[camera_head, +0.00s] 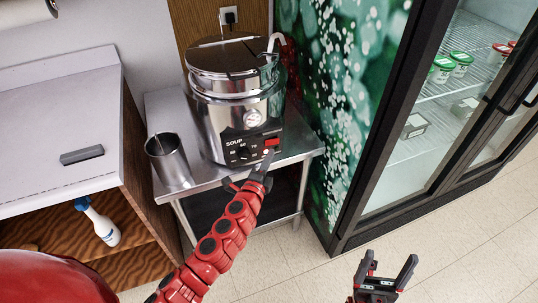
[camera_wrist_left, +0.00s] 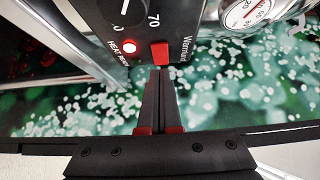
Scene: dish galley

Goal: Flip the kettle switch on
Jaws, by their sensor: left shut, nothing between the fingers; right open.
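The steel soup kettle (camera_head: 238,92) stands on a small steel table, with a black control panel at its lower front. The red switch (camera_wrist_left: 160,53) is on this panel, by the word "Warmer"; it also shows in the head view (camera_head: 272,142). A round red lamp (camera_wrist_left: 128,47) beside it looks lit. My left gripper (camera_head: 268,158) is shut and empty, its fingertips (camera_wrist_left: 160,72) at the lower edge of the switch. I cannot tell whether they touch it. My right gripper (camera_head: 387,270) is open and empty, low at the right, away from the kettle.
A steel cup (camera_head: 170,161) with a utensil in it stands left of the kettle on the steel table (camera_head: 301,141). A white counter (camera_head: 60,130) is at the left. A glass-door fridge (camera_head: 420,130) is at the right. The floor in front is clear.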

